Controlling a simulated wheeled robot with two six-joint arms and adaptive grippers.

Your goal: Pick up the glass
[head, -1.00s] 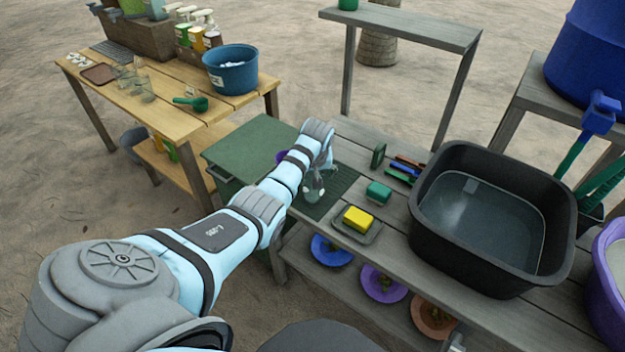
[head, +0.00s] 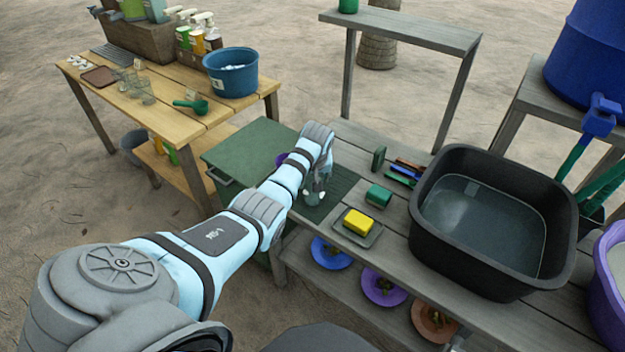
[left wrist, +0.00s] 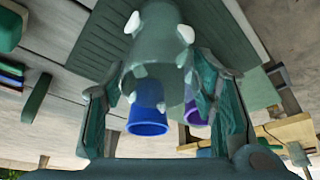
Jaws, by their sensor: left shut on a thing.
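The glass (left wrist: 155,45) is clear with a greenish tint and pale white spots on its side. It sits between the two fingers of my left gripper (left wrist: 160,95), which is shut on it. In the head view my left gripper (head: 318,182) points down over the dark green ribbed mat (head: 340,184), with the glass (head: 314,199) partly hidden by the fingers. I cannot tell whether the glass still touches the mat. My right gripper is not in view.
A blue cup (left wrist: 147,120) and a purple cup (left wrist: 194,116) show beyond the glass in the wrist view. A yellow sponge (head: 358,222), green block (head: 378,195) and black basin (head: 490,220) stand to the right. A wooden table (head: 150,110) is at left.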

